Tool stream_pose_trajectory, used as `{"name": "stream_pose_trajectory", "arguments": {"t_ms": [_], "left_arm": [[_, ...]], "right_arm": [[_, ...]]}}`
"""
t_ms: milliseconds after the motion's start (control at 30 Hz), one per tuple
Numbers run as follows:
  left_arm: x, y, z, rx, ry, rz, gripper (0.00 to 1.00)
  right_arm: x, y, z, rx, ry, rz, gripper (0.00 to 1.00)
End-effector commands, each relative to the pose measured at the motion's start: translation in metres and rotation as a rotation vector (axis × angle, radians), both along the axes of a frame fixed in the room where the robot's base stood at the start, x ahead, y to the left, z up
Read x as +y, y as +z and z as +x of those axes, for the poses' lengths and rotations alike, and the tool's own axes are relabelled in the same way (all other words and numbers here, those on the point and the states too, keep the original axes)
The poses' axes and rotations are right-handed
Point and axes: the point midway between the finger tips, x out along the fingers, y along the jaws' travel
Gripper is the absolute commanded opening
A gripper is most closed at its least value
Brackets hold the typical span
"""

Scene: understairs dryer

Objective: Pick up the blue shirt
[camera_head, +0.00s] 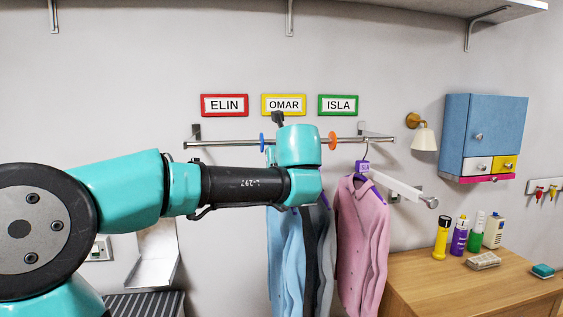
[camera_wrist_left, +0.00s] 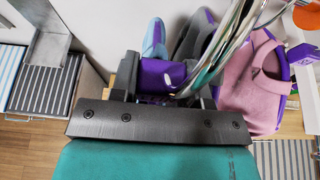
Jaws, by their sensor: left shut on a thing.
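The blue shirt (camera_head: 287,255) hangs below the wall rail, left of a grey garment and a pink one. Its upper part is hidden behind my left arm in the head view. A strip of the shirt shows in the left wrist view (camera_wrist_left: 154,38). My left gripper (camera_wrist_left: 165,76) is shut on a purple piece, which looks like part of the blue shirt's hanger. In the head view the jaws are hidden behind the arm. My right gripper is in neither view.
The rail (camera_head: 225,143) carries a blue and an orange divider ring. The pink shirt (camera_head: 361,240) hangs close at the right, beside the grey garment (camera_head: 318,255). A wooden cabinet (camera_head: 430,285) with bottles stands at the lower right. The name signs (camera_head: 283,104) are above the rail.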

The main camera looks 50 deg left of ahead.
Motion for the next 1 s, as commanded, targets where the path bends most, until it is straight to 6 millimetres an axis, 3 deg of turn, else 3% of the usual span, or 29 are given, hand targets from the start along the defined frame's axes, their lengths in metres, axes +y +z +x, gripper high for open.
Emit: {"name": "stream_pose_trajectory", "arguments": {"t_ms": [100,300,1000], "left_arm": [[-0.019,0.003,-0.016,-0.003,-0.004,-0.001,0.00],[-0.036,0.005,-0.030,-0.001,-0.002,0.000,0.00],[-0.040,0.005,-0.034,-0.001,0.000,0.001,0.00]], "right_arm": [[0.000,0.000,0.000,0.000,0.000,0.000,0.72],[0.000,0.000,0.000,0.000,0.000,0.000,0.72],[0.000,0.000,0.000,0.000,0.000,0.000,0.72]]}}
